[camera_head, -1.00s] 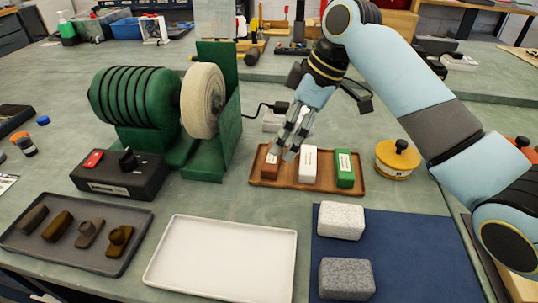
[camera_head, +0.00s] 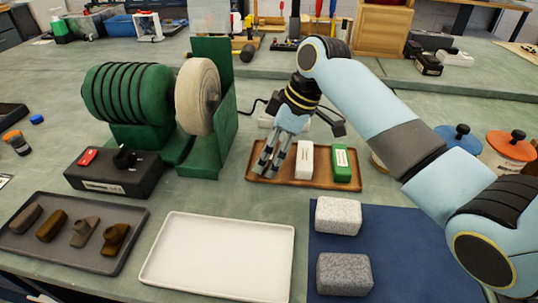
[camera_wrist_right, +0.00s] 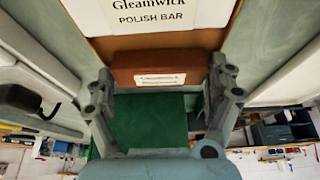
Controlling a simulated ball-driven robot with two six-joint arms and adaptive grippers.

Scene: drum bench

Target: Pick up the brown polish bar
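The brown polish bar (camera_wrist_right: 160,68) shows in the right wrist view with a white label on its face, lying between the two fingers. In the head view my right gripper (camera_head: 267,163) covers the bar at the left end of the wooden tray (camera_head: 318,184). My right gripper (camera_wrist_right: 161,85) is open, with one finger on each side of the bar. Narrow gaps seem to show beside it. A white bar (camera_head: 304,160) and a green bar (camera_head: 341,163) stand to the right on the tray. My left gripper is not in view.
The green buffing machine (camera_head: 135,100) with its pale wheel (camera_head: 197,97) stands left of the tray. An empty white tray (camera_head: 218,255) lies in front. Two grey blocks (camera_head: 338,216) rest on a blue mat (camera_head: 405,245). Lidded jars (camera_head: 510,148) stand at right.

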